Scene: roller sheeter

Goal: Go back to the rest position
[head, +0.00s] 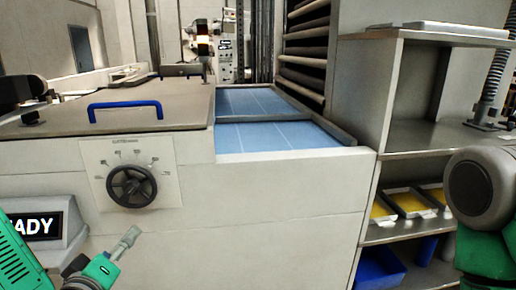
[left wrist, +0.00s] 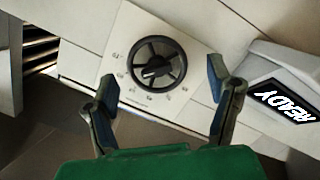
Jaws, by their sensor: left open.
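My left gripper (head: 128,240) is low at the left in the head view, below and in front of the sheeter's black dial (head: 131,186). In the left wrist view its two fingers (left wrist: 161,88) are spread wide and empty. The dial (left wrist: 156,64) shows beyond and between them, with no visible contact. The dial sits on a pale marked plate (head: 164,170) on the machine's front. My right arm shows at the right edge of the head view, but its gripper is out of view.
A READY display (head: 38,225) stands at lower left. The sheeter lid has a blue handle (head: 125,107); blue sheeting (head: 270,136) lies to its right. A shelf unit (head: 410,139) at right holds yellow-filled trays (head: 412,204) and a blue bin (head: 378,268).

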